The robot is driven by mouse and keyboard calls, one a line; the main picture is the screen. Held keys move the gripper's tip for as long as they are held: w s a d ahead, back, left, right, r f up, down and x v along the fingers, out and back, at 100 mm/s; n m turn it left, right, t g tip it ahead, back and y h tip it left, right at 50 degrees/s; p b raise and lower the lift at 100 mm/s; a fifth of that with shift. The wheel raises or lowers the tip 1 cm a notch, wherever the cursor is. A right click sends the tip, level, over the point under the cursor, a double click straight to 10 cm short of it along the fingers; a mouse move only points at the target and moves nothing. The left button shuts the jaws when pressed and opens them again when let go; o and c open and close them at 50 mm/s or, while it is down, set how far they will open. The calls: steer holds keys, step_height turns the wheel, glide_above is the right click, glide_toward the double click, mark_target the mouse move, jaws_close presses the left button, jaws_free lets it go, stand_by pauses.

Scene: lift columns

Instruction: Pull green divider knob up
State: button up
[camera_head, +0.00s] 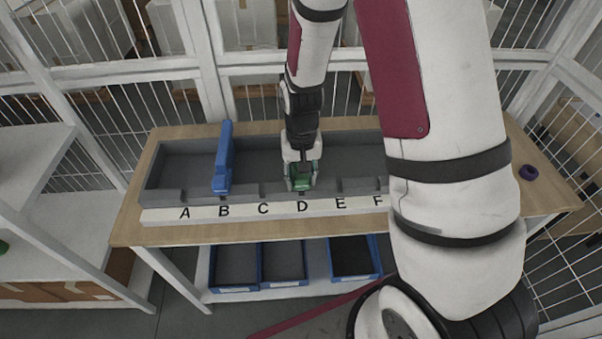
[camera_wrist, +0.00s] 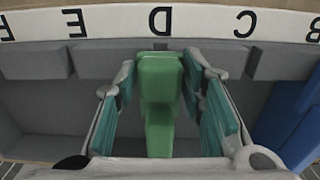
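The green divider knob (camera_wrist: 160,80) stands at the letter D on the front edge of the grey bin. Its divider runs back below it in the wrist view. In the head view the knob (camera_head: 301,183) is partly covered by my gripper (camera_head: 302,182), which points down over it. In the wrist view my gripper (camera_wrist: 159,80) has one finger on each side of the knob, with narrow gaps between the fingertips and the knob. It looks open around the knob, not clamped on it.
The grey bin (camera_head: 165,194) sits on a wooden table with a white strip lettered A to F. A blue divider (camera_head: 222,165) stands at B. A purple ring (camera_head: 528,173) lies at right. Blue crates (camera_head: 234,290) are on a shelf below. Wire mesh stands behind.

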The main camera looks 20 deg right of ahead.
steer(key=shift+r, duration=0.2)
stand_by(0.4)
steer(key=shift+r+p, duration=0.4)
steer(key=shift+r, duration=0.3)
steer(key=shift+c, duration=0.9)
steer(key=shift+r, duration=0.45)
steer(key=o, duration=0.9)
steer(key=shift+r+p, duration=1.75)
steer(key=shift+r, duration=2.75)
